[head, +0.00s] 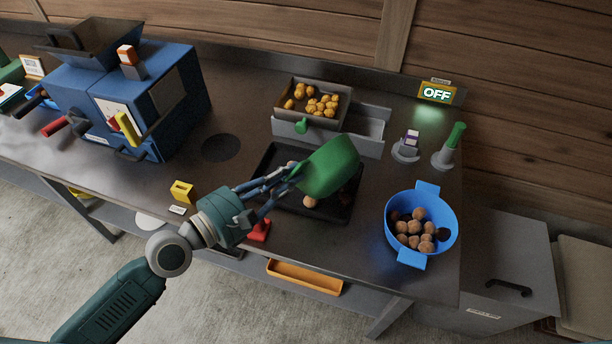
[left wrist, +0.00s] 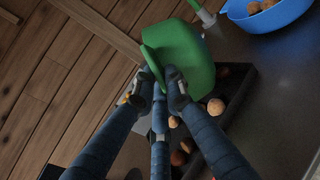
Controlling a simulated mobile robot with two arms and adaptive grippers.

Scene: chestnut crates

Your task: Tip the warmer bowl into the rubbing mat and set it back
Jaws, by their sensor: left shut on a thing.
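My left gripper (head: 291,173) is shut on the green bowl (head: 333,168) and holds it strongly tilted above the black rubbing mat (head: 330,212). The bowl hides much of the mat. A chestnut (head: 310,202) shows by the bowl's lower edge, and another peeks out at its upper left. In the left wrist view the fingers (left wrist: 160,82) grip the edge of the bowl (left wrist: 188,58). Several chestnuts (left wrist: 215,107) show below it, over the dark mat (left wrist: 238,95). The bowl's inside is hidden. My right gripper is not in view.
A blue two-handled bowl (head: 390,215) of chestnuts stands to the right. Behind the mat is a grey tray (head: 283,112) of yellow kernels. A green-handled tool (head: 453,140), an OFF sign (head: 437,93) and a blue machine (head: 180,90) stand around. A dark disc (head: 220,148) lies left.

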